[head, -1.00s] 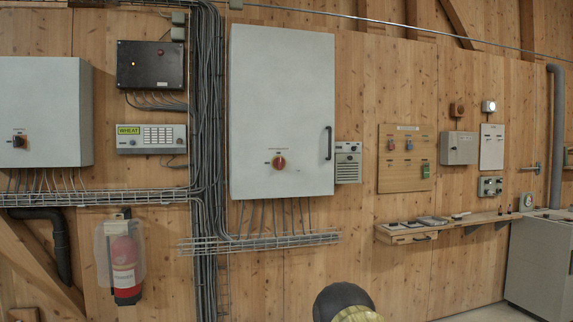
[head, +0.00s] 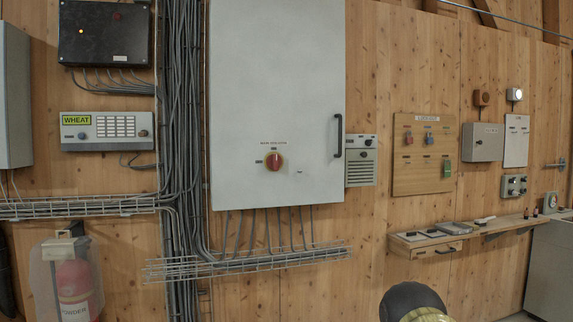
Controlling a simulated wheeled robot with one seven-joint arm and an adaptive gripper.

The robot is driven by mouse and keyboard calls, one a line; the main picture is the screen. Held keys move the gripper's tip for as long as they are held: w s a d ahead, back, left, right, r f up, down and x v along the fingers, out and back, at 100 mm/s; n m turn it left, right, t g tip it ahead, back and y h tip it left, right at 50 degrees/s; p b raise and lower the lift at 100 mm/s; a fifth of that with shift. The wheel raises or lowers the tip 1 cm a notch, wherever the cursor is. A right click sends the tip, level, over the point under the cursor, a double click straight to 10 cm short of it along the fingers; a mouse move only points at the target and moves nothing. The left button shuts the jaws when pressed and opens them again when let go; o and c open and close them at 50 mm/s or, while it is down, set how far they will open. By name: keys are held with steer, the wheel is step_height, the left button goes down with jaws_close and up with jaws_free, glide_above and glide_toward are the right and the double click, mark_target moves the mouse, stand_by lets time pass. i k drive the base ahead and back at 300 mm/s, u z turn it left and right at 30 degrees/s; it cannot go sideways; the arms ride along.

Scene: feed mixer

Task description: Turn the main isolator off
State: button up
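The main isolator (head: 274,162) is a round red rotary knob on a yellowish surround, low on the door of a large grey cabinet (head: 275,85). A "MAIN ISOLATOR" label sits above it, with small position marks at its top and left. The knob's grip looks roughly upright, though the marks are too small to read surely. A black and yellowish rounded part, probably of my arm, shows at the bottom edge, below and right of the knob and apart from it. My gripper's fingers are not visible.
A black door handle (head: 338,135) is on the cabinet's right side. A wire cable tray (head: 245,262) juts out below the cabinet. A shelf (head: 470,240) runs along the wall at right. A covered fire extinguisher (head: 72,280) hangs at lower left.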

mark_target(274, 162)
steer(key=z, duration=0.05)
steer(key=k, duration=0.5)
steer(key=u, duration=1.15)
steer(key=i, duration=0.8)
steer(key=u, duration=0.4)
steer(key=i, duration=0.85)
steer(key=z, duration=1.05)
steer(key=i, duration=0.55)
steer(key=z, duration=0.6)
